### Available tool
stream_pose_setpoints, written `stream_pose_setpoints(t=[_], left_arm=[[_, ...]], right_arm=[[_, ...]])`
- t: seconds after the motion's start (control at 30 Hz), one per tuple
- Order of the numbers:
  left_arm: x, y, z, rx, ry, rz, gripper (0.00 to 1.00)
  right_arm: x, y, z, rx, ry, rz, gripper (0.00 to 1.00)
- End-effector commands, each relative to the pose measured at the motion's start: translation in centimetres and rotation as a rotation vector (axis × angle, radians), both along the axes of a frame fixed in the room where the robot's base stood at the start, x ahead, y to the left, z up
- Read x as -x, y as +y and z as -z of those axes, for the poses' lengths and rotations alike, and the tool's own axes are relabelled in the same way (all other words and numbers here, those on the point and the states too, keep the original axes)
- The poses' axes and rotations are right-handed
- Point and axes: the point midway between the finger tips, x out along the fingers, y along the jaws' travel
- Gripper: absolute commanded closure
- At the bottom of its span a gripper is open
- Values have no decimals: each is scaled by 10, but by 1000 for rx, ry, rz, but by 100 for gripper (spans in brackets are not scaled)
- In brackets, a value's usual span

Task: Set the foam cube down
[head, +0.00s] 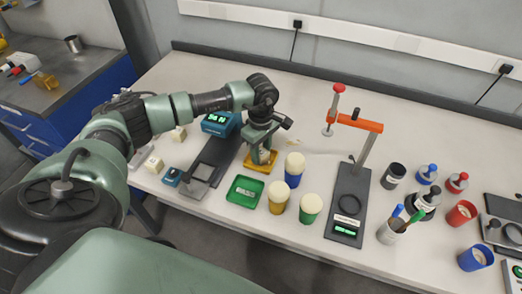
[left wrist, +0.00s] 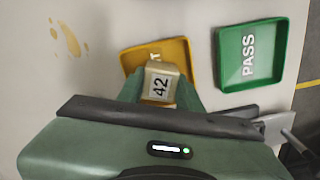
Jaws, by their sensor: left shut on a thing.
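My left gripper (head: 262,156) points down over the yellow tray (head: 249,165) and is shut on the foam cube. In the left wrist view the cream foam cube (left wrist: 160,84), marked 42, sits between the fingertips of the left gripper (left wrist: 161,92). The yellow tray (left wrist: 180,48) lies behind the cube there, its lettering mostly covered. I cannot tell whether the cube touches the tray floor. The green tray (head: 245,191), marked PASS in the left wrist view (left wrist: 262,50), is empty beside the yellow one. My right gripper is not in view.
Cups with pale tops, blue (head: 293,178), yellow (head: 277,201) and green (head: 309,213), stand right of the trays. A press stand (head: 349,200) is farther right. A dark track (head: 215,160) with a blue display unit (head: 217,124) lies left. Pale cubes (head: 154,164) sit at far left.

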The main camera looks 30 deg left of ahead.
Motion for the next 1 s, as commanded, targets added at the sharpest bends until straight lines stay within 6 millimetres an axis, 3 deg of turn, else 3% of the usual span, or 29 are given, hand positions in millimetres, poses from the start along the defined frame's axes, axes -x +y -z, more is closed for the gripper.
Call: stream_pose_setpoints(t=[0.3,0.33,0.37,0.8,1.0], left_arm=[[0,0,4,0,0,0,100],[0,0,4,0,0,0,62],[0,0,3,0,0,0,56],[-1,0,-5,0,-2,-1,56],[-2,0,-42,0,-6,0,56]], right_arm=[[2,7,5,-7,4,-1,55],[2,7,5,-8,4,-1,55],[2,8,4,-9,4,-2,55],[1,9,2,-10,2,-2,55],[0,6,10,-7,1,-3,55]])
